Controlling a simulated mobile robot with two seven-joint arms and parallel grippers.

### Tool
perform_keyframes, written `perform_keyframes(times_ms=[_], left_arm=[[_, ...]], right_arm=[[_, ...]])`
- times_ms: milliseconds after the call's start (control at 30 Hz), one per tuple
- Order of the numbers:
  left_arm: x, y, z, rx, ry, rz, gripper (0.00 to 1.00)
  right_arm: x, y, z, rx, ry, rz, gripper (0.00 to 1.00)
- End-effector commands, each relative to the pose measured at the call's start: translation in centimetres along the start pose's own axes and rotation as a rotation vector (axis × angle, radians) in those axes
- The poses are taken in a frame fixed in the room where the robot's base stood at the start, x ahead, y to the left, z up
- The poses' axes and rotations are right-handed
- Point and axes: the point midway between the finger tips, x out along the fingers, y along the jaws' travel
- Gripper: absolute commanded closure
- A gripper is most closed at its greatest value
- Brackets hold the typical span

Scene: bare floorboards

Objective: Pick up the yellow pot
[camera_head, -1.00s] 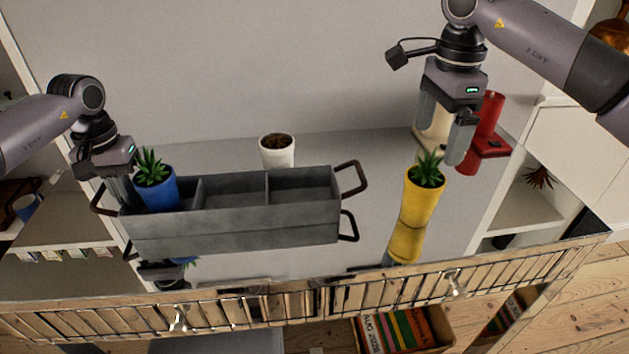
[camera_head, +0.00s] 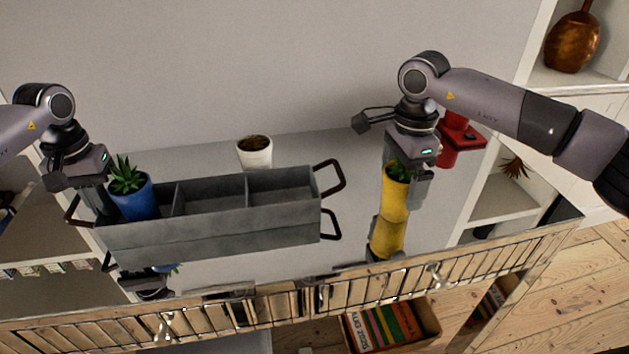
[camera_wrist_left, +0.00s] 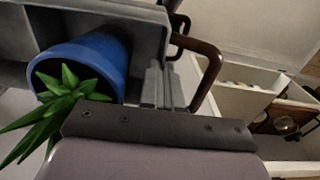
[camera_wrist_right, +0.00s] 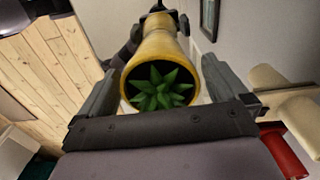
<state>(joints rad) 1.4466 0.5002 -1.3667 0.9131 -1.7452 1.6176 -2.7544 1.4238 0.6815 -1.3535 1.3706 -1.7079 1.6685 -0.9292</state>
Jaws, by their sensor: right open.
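The yellow pot (camera_head: 395,200) holds a green spiky plant and stands upright on the glossy grey table, with its reflection below it. My right gripper (camera_head: 405,185) is over it, open, with its fingers lowered around the pot. In the right wrist view the yellow pot (camera_wrist_right: 158,55) lies between the two spread fingers, with gaps visible on both sides. My left gripper (camera_head: 98,208) is at the left end of the grey planter box, close beside the blue pot. Its fingers look close together near the box's end wall, but their hold is unclear.
The grey three-compartment box (camera_head: 220,232) has the blue pot (camera_head: 135,198) in its left compartment; the other two look empty. A white pot (camera_head: 256,155) stands behind it. A red object (camera_head: 458,140) is behind my right gripper. The table between box and yellow pot is clear.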

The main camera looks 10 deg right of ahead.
Motion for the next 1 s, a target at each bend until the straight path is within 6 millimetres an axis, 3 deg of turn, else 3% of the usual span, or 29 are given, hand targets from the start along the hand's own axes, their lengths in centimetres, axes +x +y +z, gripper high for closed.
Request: perform_keyframes(times_ms=[67, 267, 567, 1000], left_arm=[[0.0, 0.0, 0.0, 0.0, 0.0, 0.0, 1.0], [0.0, 0.0, 0.0, 0.0, 0.0, 0.0, 1.0], [0.0, 0.0, 0.0, 0.0, 0.0, 0.0, 1.0], [0.0, 0.0, 0.0, 0.0, 0.0, 0.0, 1.0]], right_arm=[[0.0, 0.0, 0.0, 0.0, 0.0, 0.0, 0.03], [0.0, 0.0, 0.0, 0.0, 0.0, 0.0, 0.68], [-0.7, -0.1, 0.0, 0.0, -0.001, -0.003, 0.7], [-8.4, -0.1, 0.0, 0.0, -0.002, -0.005, 0.7]])
